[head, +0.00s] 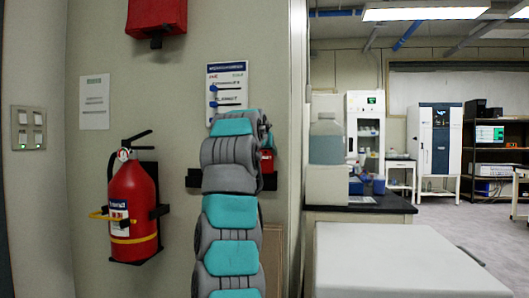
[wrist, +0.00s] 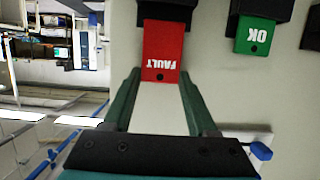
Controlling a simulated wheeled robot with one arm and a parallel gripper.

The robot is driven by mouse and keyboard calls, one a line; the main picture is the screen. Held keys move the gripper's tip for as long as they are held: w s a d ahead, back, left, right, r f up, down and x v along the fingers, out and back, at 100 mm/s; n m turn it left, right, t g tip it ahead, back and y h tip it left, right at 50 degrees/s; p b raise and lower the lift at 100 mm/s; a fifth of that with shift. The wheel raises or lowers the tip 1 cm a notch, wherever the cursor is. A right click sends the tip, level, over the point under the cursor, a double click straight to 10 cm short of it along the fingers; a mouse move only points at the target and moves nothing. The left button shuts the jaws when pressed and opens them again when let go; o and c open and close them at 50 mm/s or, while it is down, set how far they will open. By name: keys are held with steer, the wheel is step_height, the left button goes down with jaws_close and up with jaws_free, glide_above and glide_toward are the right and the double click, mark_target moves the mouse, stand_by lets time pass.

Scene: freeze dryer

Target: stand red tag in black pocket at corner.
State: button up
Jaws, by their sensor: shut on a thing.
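The red tag with "FAULT" on it (wrist: 163,48) is between the green fingers of my gripper (wrist: 160,76) in the wrist view, its lettering upside down. The tag's far end meets a black pocket (wrist: 165,10) on the wall; how deep it sits there I cannot tell. A green "OK" tag (wrist: 255,36) is at another black pocket (wrist: 264,8) to the right. In the head view my arm hides my gripper and most of the pockets; a bit of the red tag (head: 267,160) shows at its right, above a black pocket (head: 270,182).
A white board (head: 227,72) with blue hooks is on the wall above. A fire extinguisher (head: 133,210) hangs left, and a red box (head: 156,16) is above it. The wall edge (head: 298,130) is close on the right. A dark-topped bench (head: 370,203) stands beyond it.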

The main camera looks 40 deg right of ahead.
mark_target(266, 166)
steer(key=shift+f, duration=0.15)
steer(key=shift+f+b, duration=0.3)
steer(key=shift+b, duration=0.2)
steer(key=shift+f+b, duration=1.45)
steer(key=shift+b, duration=0.05)
stand_by(0.5)
steer(key=shift+f, duration=0.25)
steer(key=o, duration=1.4)
steer(key=shift+c, duration=0.2)
steer(key=shift+a, duration=0.1)
steer(key=shift+b+v, duration=1.25)
steer(key=shift+v, duration=1.7)
